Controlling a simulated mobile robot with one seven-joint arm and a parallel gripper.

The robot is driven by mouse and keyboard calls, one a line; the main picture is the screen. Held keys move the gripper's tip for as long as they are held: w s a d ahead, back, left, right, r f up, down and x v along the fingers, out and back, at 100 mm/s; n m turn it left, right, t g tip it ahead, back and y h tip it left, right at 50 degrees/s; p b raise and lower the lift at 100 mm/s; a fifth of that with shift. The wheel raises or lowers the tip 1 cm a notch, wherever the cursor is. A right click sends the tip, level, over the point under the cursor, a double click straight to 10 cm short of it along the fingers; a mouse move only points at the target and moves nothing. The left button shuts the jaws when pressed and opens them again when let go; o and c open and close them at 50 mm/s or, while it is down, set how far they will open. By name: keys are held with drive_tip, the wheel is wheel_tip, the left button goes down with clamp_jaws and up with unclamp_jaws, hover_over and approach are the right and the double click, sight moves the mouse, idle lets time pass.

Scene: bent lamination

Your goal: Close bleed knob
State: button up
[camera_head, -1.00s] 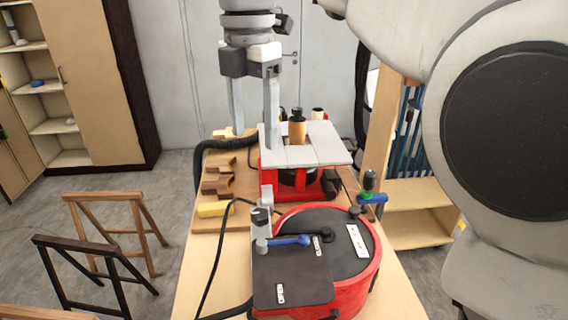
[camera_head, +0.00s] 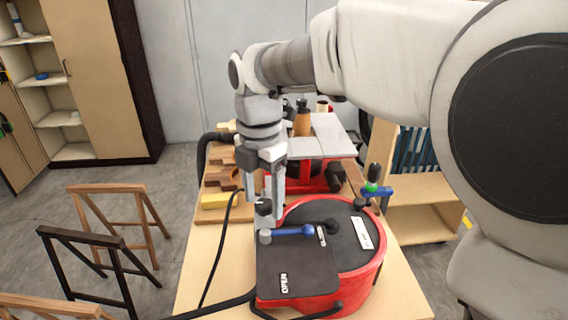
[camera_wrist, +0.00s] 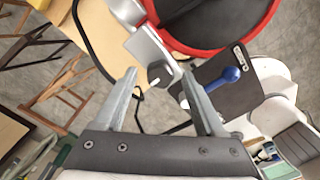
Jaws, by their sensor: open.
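A black knob (camera_head: 264,207) with a pale mark on top sits on a grey metal fitting at the left edge of the red-rimmed round vessel (camera_head: 372,268). It looks like the bleed knob. It also shows in the wrist view (camera_wrist: 157,74). My gripper (camera_head: 265,193) points down just above the knob with its fingers apart. In the wrist view the knob lies between the fingertips (camera_wrist: 159,73), and no contact shows. A blue lever (camera_head: 292,231) lies beside it over a black plate (camera_head: 300,268) marked OPEN.
A second valve with a blue lever (camera_head: 377,191) stands at the vessel's right rim. A red machine with a grey top (camera_head: 325,135) is behind. Wooden blocks (camera_head: 215,180) lie back left. A black hose (camera_head: 222,245) runs along the left. Trestles (camera_head: 90,270) stand on the floor.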

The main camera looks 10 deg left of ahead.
drive_tip(key=shift+f, duration=0.1)
clamp_jaws()
idle(0.3)
